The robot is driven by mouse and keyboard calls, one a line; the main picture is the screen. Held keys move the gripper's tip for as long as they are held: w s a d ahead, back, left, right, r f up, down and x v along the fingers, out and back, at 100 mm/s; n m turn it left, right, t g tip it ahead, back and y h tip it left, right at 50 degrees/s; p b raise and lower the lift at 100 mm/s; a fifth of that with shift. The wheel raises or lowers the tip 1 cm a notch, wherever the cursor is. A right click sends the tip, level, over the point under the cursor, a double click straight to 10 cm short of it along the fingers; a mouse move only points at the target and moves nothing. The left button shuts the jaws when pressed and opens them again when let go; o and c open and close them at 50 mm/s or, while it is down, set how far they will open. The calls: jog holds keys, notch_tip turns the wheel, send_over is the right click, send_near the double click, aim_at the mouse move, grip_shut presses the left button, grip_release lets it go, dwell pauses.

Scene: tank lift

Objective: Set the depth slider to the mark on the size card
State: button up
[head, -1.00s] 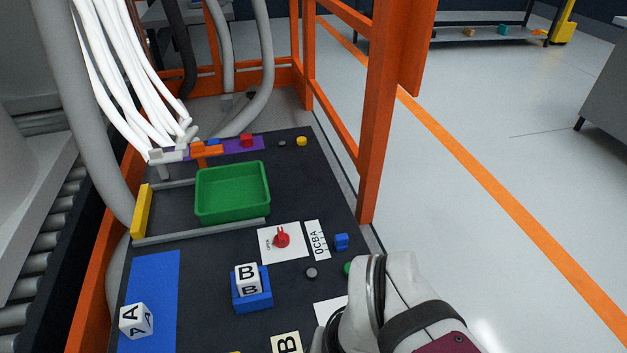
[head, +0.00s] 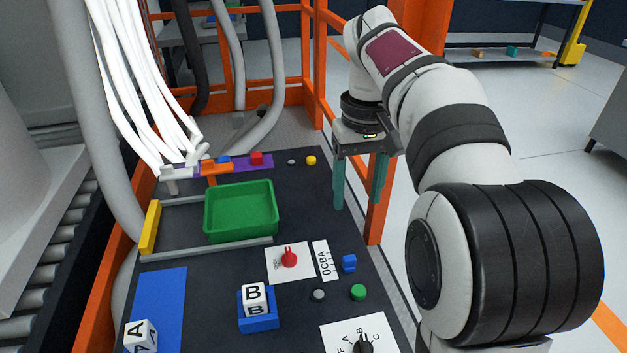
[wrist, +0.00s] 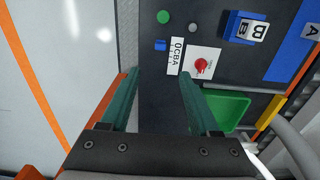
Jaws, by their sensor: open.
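The small blue slider block (head: 349,263) sits on the dark board just right of a white scale card (head: 325,260) lettered O, C, B, A. In the wrist view the slider (wrist: 160,45) is beside the O end of the scale (wrist: 176,56); its exact mark is hard to read. My gripper (head: 358,203) is open and empty, its two teal fingers pointing down above the board's right edge, beyond the slider. In the wrist view the gap between my fingertips (wrist: 158,75) lies below the slider, apart from it. No separate size card is identifiable now.
A red knob (head: 290,258) on a white card stands left of the scale. A green button (head: 358,292) and grey button (head: 319,295) are in front. The green tray (head: 241,212), a B block (head: 254,299) and an orange post (head: 378,215) are nearby.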

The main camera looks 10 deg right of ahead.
aim_at(350, 257)
notch_tip(350, 257, down, 15)
jog(key=shift+f, duration=0.1)
grip_shut()
dwell(0.4)
dwell(1.0)
